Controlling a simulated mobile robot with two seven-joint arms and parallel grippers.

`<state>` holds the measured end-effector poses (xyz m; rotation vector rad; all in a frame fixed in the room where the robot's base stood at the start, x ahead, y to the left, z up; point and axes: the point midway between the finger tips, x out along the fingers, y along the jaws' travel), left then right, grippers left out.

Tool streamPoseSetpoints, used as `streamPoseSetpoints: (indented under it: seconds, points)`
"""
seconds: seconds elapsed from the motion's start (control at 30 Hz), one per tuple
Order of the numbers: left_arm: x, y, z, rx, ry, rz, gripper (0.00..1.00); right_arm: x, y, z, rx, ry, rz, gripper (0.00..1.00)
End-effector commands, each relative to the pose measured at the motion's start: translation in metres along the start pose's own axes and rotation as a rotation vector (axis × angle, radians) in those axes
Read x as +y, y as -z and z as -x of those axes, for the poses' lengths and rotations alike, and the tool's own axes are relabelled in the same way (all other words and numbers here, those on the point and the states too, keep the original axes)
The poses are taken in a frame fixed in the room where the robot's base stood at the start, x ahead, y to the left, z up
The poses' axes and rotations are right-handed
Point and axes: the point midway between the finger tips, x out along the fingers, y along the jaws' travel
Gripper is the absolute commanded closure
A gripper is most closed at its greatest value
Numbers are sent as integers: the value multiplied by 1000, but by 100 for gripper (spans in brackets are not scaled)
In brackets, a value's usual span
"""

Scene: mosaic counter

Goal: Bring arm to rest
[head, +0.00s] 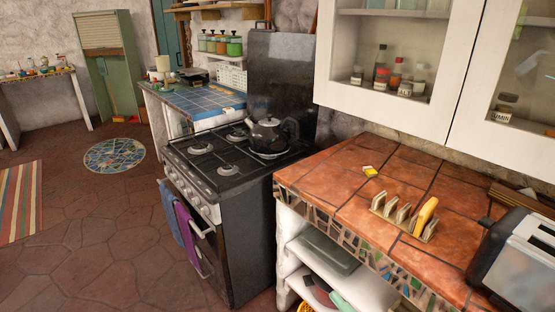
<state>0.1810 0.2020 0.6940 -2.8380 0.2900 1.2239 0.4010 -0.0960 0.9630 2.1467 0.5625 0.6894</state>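Neither of my arms nor either gripper shows in the head view. The place in front of me is a kitchen with a terracotta-tiled counter (335,190) at the right. A toast rack (403,218) stands on the counter, with one yellow-brown piece (426,216) in its right end. A small yellow item (369,170) lies on the tiles behind it.
A black toaster (515,262) stands at the counter's right edge. A dark kettle (268,134) sits on the black stove (235,215). White wall cabinets (470,60) hang above the counter. The stone floor (90,230) at the left is mostly clear.

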Motion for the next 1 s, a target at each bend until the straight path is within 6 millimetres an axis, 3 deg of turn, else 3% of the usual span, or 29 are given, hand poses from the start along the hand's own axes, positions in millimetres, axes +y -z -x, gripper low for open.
streamPoseSetpoints:
  seconds: [0.1,0.23,0.4,0.5,0.6,0.7,1.0]
  points:
    - [-1,4,1,7,1,-2,100,-38,-39,50,-280,30,-257,49]
    - [-1,7,1,13,2,-2,100,-82,-68,117,-572,55,-514,49]
    - [-2,10,2,19,3,-4,100,-134,-77,207,-903,70,-788,49]
    - [-2,11,2,20,4,-4,100,-156,-73,250,-1048,73,-900,49]
    - [-2,12,2,21,4,-4,100,-170,-67,279,-1146,72,-974,49]
    - [-2,12,2,21,4,-4,100,-176,-63,294,-1197,71,-1013,49]
    - [-2,11,2,21,4,-4,100,-179,-62,298,-1213,72,-1025,49]
